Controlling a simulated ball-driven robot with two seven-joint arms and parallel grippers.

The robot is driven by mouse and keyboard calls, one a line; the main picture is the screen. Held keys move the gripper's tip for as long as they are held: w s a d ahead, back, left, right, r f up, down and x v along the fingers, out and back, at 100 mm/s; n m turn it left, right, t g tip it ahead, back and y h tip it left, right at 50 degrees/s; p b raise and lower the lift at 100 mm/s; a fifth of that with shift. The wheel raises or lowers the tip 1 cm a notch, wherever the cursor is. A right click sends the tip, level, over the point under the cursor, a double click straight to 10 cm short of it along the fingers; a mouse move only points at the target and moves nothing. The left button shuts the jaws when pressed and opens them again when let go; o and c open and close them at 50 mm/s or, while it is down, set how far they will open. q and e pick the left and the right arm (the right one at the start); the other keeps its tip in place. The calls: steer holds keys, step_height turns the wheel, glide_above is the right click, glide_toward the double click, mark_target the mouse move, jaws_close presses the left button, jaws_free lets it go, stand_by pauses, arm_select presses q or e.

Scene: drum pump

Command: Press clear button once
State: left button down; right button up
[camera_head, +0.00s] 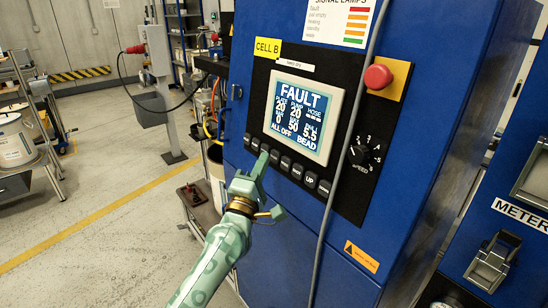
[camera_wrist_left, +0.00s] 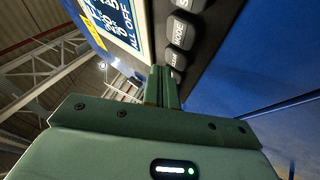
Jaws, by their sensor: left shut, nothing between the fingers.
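A row of dark buttons (camera_head: 297,172) runs under the screen on the blue cabinet's black panel. I read MODE, BACK and UP on some of them; I cannot make out a clear label. My left gripper (camera_head: 264,157) is shut and empty, its fingertips at the left part of the row, partly covering buttons there. In the left wrist view the closed fingers (camera_wrist_left: 161,78) point at the panel, beside a partly hidden button (camera_wrist_left: 176,59) next to the MODE button (camera_wrist_left: 180,33). I cannot tell whether the tips touch a button. My right gripper is out of view.
The screen (camera_head: 297,115) reads FAULT. A red mushroom button (camera_head: 377,77) and a speed dial (camera_head: 359,154) sit to its right. A grey cable (camera_head: 337,182) hangs down across the panel. A second blue cabinet (camera_head: 520,180) stands at the right.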

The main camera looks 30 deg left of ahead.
arm_select(q)
steer(key=shift+w+d, duration=0.1)
steer(key=shift+w, duration=0.2)
steer(key=shift+w+d+f, duration=0.1)
steer(key=shift+w+d, duration=0.1)
steer(key=shift+w, duration=0.2)
stand_by(0.6)
stand_by(0.4)
steer(key=shift+s+a+p, duration=0.3)
steer(key=shift+s+a, duration=0.05)
steer(key=shift+s, duration=0.45)
steer(key=s, duration=0.1)
steer(key=s+a+p, duration=0.1)
steer(key=s, duration=0.1)
steer(key=s+a+r, duration=0.1)
steer(key=shift+s+r+p, duration=0.1)
steer(key=shift+s+p, duration=0.2)
steer(key=shift+p, duration=0.05)
steer(key=shift+d, duration=0.1)
stand_by(0.4)
